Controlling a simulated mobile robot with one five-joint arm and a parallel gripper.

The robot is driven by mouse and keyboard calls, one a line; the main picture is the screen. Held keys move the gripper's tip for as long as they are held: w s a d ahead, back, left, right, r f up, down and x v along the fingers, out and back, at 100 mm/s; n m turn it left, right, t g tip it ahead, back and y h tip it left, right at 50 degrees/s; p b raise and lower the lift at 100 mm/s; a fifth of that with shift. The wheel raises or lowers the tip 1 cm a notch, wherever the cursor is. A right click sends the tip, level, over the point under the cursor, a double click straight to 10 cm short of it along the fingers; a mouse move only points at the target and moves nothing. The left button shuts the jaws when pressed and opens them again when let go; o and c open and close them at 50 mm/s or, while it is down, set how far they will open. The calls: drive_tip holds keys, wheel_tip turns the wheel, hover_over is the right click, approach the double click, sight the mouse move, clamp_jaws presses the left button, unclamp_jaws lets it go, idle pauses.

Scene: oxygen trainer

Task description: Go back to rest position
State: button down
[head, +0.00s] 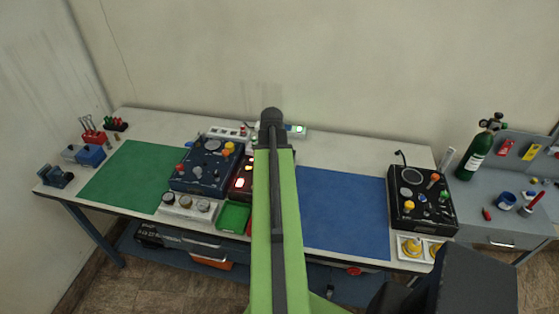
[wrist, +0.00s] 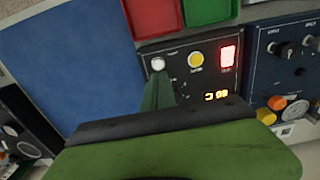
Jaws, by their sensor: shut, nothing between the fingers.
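My gripper (wrist: 158,90) shows in the wrist view as a narrow green pair of fingers, shut and empty. Its tip lies just below a white round button (wrist: 158,63) on a small black panel (wrist: 190,85); I cannot tell whether it touches. The panel also has a yellow button (wrist: 196,60), a lit red switch (wrist: 227,56) and a lit orange display (wrist: 215,96). In the head view my green arm reaches out over the bench and hides the gripper; part of the panel (head: 243,178) with red lights shows left of the arm.
A blue mat (head: 345,210) lies right of the arm, a green mat (head: 130,175) at the left. Dark control boxes stand on the bench (head: 330,152) at left (head: 205,167) and right (head: 422,198). A green cylinder (head: 475,155) stands far right. The wall is behind.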

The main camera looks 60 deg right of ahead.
drive_tip(key=w+a+f+n+b, duration=0.3)
drive_tip(key=w+a+n, duration=0.3)
drive_tip(key=w+a, duration=1.5)
drive_tip(key=a+f+n+b, duration=0.1)
drive_tip(key=a+n, duration=0.7)
drive_tip(key=a, duration=1.9)
drive_tip(key=shift+w+a+f+n, duration=0.2)
drive_tip(key=shift+a+n, duration=0.1)
drive_tip(key=shift+a, duration=0.05)
